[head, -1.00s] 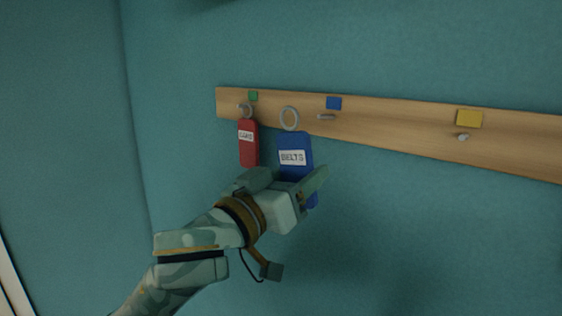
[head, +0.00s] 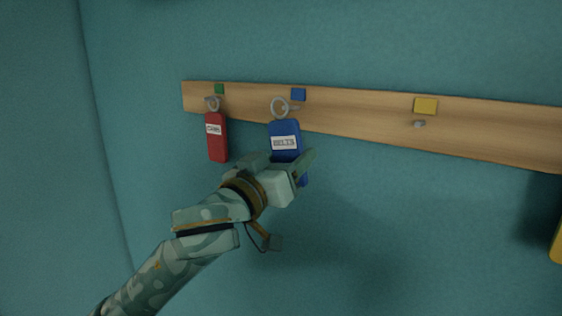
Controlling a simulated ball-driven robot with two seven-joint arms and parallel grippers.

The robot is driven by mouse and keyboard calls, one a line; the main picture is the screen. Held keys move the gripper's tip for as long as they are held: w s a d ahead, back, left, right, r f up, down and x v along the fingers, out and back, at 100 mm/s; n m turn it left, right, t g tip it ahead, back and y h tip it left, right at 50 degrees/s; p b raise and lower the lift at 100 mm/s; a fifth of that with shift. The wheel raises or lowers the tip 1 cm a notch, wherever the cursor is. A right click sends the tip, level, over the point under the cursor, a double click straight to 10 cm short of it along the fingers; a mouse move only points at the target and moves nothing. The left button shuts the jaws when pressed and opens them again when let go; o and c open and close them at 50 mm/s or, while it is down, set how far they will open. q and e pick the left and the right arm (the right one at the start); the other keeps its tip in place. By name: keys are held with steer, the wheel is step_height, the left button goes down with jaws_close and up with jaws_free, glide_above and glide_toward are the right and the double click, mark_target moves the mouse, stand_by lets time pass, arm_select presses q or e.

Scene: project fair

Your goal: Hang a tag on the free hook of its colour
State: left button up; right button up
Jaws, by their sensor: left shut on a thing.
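My left gripper (head: 284,174) is shut on the lower part of a blue tag (head: 285,129) with a white label reading BELTS. The tag is upright, with its grey ring (head: 279,107) at the top. The ring overlaps the hook (head: 293,107) under the blue marker (head: 298,94); I cannot tell whether the hook passes through it. A red tag (head: 217,147) hangs from the hook under the green marker (head: 219,88). The hook (head: 419,124) under the yellow marker (head: 425,106) is bare. My right gripper is not in view.
The hooks sit on a wooden rail (head: 360,120) fixed to a teal wall. Part of a yellow thing (head: 557,240) shows at the right edge. The wall below the rail is clear between the blue tag and that thing.

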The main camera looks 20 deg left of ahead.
arm_select(q)
steer(key=shift+w+d, duration=0.25)
steer(key=shift+w, duration=0.35)
steer(key=shift+w+d, duration=0.3)
steer(key=shift+w, duration=0.2)
steer(key=shift+w+d+f, duration=0.15)
steer(key=shift+w+f, duration=0.4)
steer(key=shift+w, duration=0.1)
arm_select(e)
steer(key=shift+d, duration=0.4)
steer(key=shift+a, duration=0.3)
arm_select(q)
steer(key=o, duration=0.9)
steer(key=shift+c, duration=0.2)
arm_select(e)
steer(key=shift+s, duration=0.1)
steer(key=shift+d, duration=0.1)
